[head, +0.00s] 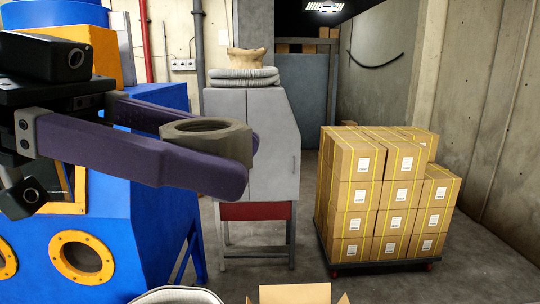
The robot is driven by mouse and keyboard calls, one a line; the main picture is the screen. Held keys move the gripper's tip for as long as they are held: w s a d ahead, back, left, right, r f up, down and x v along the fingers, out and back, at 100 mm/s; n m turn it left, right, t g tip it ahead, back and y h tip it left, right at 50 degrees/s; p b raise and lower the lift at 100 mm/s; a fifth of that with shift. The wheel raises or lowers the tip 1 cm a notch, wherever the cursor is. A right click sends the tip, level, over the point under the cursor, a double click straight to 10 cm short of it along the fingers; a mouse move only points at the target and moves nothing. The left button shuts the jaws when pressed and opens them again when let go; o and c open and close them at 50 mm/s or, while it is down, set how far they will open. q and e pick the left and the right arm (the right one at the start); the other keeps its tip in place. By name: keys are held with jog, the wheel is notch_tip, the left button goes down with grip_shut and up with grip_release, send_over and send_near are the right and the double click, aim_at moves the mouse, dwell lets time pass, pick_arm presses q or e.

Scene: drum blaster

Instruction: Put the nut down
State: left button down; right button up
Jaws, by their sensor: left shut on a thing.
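The nut (208,142) is a thick grey ring with a threaded hole, in the middle left of the head view. My left gripper (222,155) comes in from the left with two long purple fingers. It is shut on the nut near the fingertips and holds it up in the air. The near finger hides part of the nut's lower side. My right gripper is not in view.
A blue and orange machine (150,240) stands behind my left arm. A grey cabinet (272,150) stands at the back middle. Stacked cardboard boxes (353,190) sit on a dark wheeled pallet at right. An open cardboard box (295,293) and a light-rimmed container (178,294) show at the bottom edge.

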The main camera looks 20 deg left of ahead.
pick_arm(q)
jog(key=shift+w+d+m+g, duration=1.4)
jog(key=shift+d+m+g, duration=3.35)
jog(key=shift+g, duration=1.05)
jog(key=shift+s+a+r+n+t, duration=2.1)
jog(key=shift+a+r+n+t, duration=1.1)
jog(key=shift+n+t, duration=1.45)
jog(key=w+d+n+t+y, duration=0.2)
jog(key=w+d+n+t, duration=0.2)
jog(key=w+d+t, duration=0.4)
jog(key=s+a+f+g, duration=0.1)
jog(key=s+a+f, duration=0.2)
jog(key=a, duration=0.5)
jog(key=s+a+f, duration=0.3)
jog(key=a+f, duration=0.2)
jog(key=a, duration=0.3)
jog(key=shift+s+a+f+g, duration=0.2)
jog(key=shift+s+f+g, duration=0.15)
jog(key=shift+f, duration=0.05)
jog(key=shift+d+r, duration=0.1)
jog(key=shift+d, duration=0.05)
